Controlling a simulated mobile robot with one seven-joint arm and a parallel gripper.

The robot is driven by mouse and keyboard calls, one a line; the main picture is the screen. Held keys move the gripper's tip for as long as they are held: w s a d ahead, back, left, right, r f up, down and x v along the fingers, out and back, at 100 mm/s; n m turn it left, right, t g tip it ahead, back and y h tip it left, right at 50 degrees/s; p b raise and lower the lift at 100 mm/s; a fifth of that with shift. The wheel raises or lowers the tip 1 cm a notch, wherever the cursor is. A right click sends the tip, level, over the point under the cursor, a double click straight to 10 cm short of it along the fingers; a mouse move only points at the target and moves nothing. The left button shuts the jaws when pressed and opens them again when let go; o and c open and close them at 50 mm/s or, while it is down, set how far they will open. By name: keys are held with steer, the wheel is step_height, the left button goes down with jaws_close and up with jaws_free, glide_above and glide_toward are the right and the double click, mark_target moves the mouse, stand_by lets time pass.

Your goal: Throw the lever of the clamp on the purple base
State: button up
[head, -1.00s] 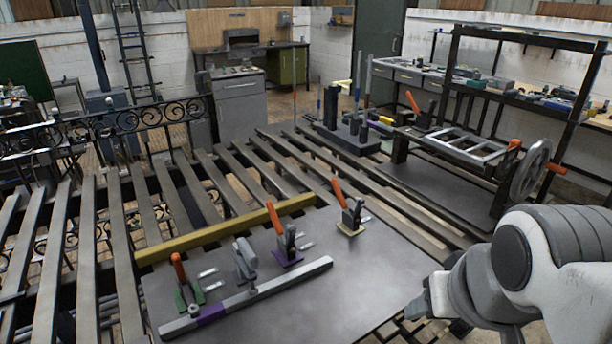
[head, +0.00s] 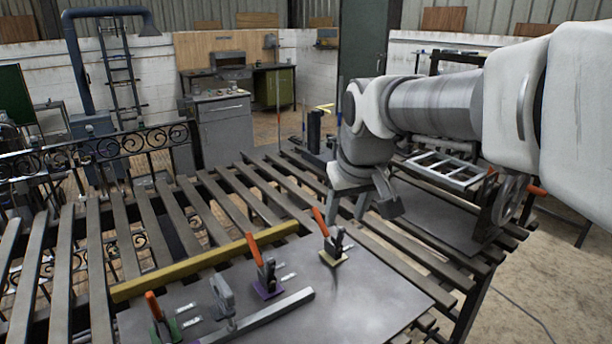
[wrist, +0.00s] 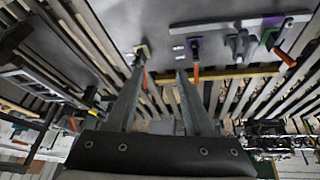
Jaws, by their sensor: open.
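The clamp on the purple base (head: 268,291) stands on the grey plate (head: 375,297). Its orange lever (head: 254,249) stands up, leaning slightly left in the head view. In the wrist view the purple base (wrist: 194,50) and lever (wrist: 195,76) lie just right of the right finger. My gripper (head: 347,218) is open and empty, above and behind the plate near the yellow-base clamp, right of the purple one in the head view. It also shows in the wrist view (wrist: 160,72). I see no contact with a clamp.
Beside it are a yellow-base clamp (head: 334,257), a grey clamp (head: 223,298) and a green-base clamp (head: 166,331). A grey bar (head: 275,315) lies in front; a yellow bar (head: 205,262) runs behind. The slatted table (head: 75,265) has gaps.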

steer(key=w+a+f+n+y+p, duration=0.1)
steer(key=w+a+f+n, duration=0.15)
steer(key=w+a, duration=0.75)
steer(key=n+g+y+p, duration=0.1)
glide_above(254, 249)
steer(key=s+d, duration=0.2)
steer(key=s, duration=0.1)
step_height(254, 249, down, 8)
steer(key=f, duration=0.1)
steer(key=p+x, duration=0.1)
steer(key=x, duration=1.6)
steer(key=shift+d+f, duration=0.1)
jaws_close()
